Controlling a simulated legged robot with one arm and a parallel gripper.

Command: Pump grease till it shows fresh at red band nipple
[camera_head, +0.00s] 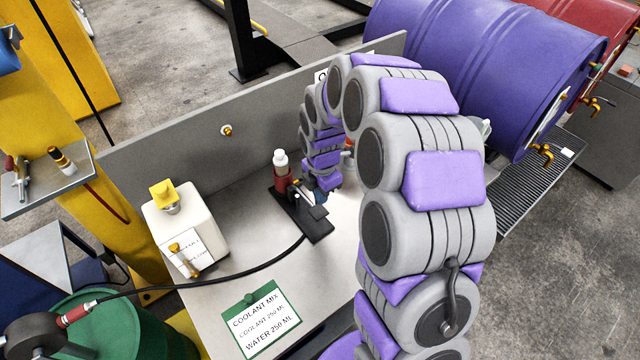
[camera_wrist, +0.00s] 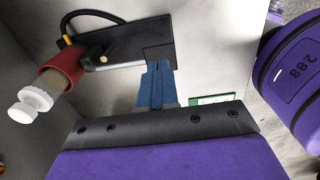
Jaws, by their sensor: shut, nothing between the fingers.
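A small pump-like unit (camera_head: 281,172) stands on a black base plate (camera_head: 316,228) on the grey bench. It has a red collar and a white top; in the wrist view its red collar (camera_wrist: 62,70) and white cap (camera_wrist: 32,102) are at the left. A black hose (camera_head: 240,270) runs from the base to a red-sleeved coupling (camera_head: 74,315) by a dark round part at the lower left. My gripper (camera_head: 320,198) is at the right of the unit; its blue fingers (camera_wrist: 157,68) are shut and empty, tips over the plate's end. Contact is unclear.
A white jug (camera_head: 186,222) with a yellow cap and a green coolant sign (camera_head: 262,318) are on the bench. A grey back panel (camera_head: 180,140) bears a brass fitting (camera_head: 227,131). A shelf (camera_head: 50,185) holds small tools.

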